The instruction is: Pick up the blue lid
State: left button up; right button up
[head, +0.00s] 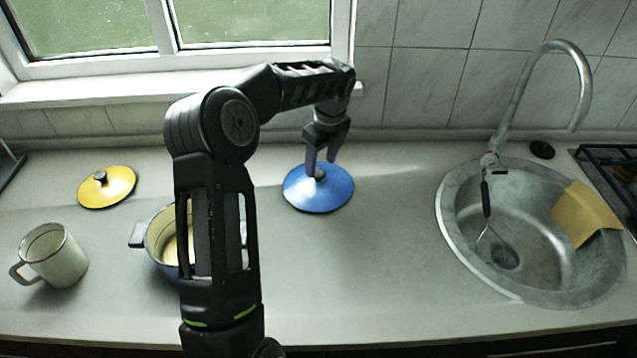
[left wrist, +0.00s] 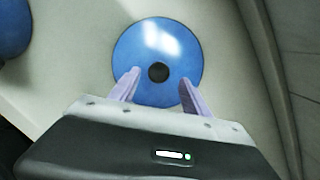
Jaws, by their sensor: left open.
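The blue lid (head: 318,196) lies flat on the counter, near the middle of the head view, with a small dark knob at its centre. It also shows in the left wrist view (left wrist: 158,45), its black knob (left wrist: 158,72) facing the camera. My left gripper (head: 322,170) is open and points down over the lid. In the left wrist view its two fingertips (left wrist: 160,85) are spread to either side of the knob, without visible contact. The head view does not clearly show the gap between fingertips and lid. My right gripper is not in view.
A blue pot (head: 157,262) with a cream inside is partly hidden by my left arm. A yellow lid (head: 115,190) and a white mug (head: 58,262) stand further left. A round sink (head: 450,235) with a tap is at the right. The counter between lid and sink is clear.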

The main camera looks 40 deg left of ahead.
aim_at(318, 173)
pick_arm(q)
jog(key=f, duration=0.3)
jog(key=shift+a+f, duration=0.15)
jog(key=shift+a, duration=0.15)
jog(key=shift+c, duration=0.6)
grip_shut()
